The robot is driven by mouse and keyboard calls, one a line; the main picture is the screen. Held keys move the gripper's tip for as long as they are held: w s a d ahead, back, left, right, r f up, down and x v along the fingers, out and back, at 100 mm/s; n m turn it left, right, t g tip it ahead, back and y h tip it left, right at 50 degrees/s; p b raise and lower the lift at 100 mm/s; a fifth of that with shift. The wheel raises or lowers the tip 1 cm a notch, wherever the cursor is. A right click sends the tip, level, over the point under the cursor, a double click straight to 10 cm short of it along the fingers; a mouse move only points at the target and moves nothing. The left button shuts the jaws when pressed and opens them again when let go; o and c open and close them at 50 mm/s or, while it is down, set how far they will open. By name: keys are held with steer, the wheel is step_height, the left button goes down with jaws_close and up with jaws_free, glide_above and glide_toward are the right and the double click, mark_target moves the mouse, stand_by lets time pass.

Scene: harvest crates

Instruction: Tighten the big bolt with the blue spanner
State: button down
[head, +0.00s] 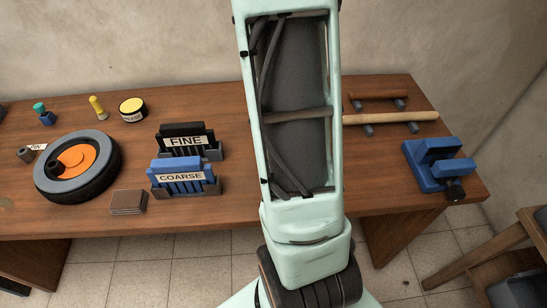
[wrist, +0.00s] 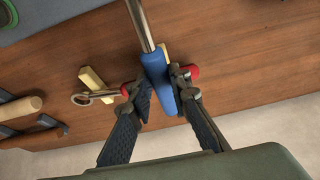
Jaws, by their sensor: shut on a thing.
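In the wrist view my gripper (wrist: 160,88) is shut on the blue handle of a tool, the blue spanner (wrist: 157,70). One finger is on each side of the handle. Its bare metal shaft (wrist: 139,22) runs up out of the top of the picture, so its head is hidden. The handle is above the wooden bench; the gap to the bench is hard to judge. In the head view my gripper and the spanner are hidden behind my arm. I cannot make out a big bolt for certain in either view.
A red-handled ring tool (wrist: 85,97) lies behind my fingers, near a yellow block (wrist: 97,84). On the bench (head: 230,120) are an orange-hubbed wheel (head: 108,180), FINE (head: 186,141) and COARSE (head: 182,177) holders, a grease tin (head: 132,109), wooden bars (head: 395,117) and a blue vice (head: 430,165).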

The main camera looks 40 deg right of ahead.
steer(key=shift+w+a+n+b, duration=0.3)
steer(key=shift+n+b, duration=0.1)
steer(key=shift+b, duration=0.4)
steer(key=c, duration=2.3)
jaws_free()
steer(key=shift+c, duration=0.2)
jaws_close()
steer(key=shift+a+b, duration=0.15)
steer(key=shift+b, duration=0.4)
steer(key=shift+r, duration=1.1)
steer(key=shift+r+p, duration=0.15)
steer(key=shift+p, duration=0.15)
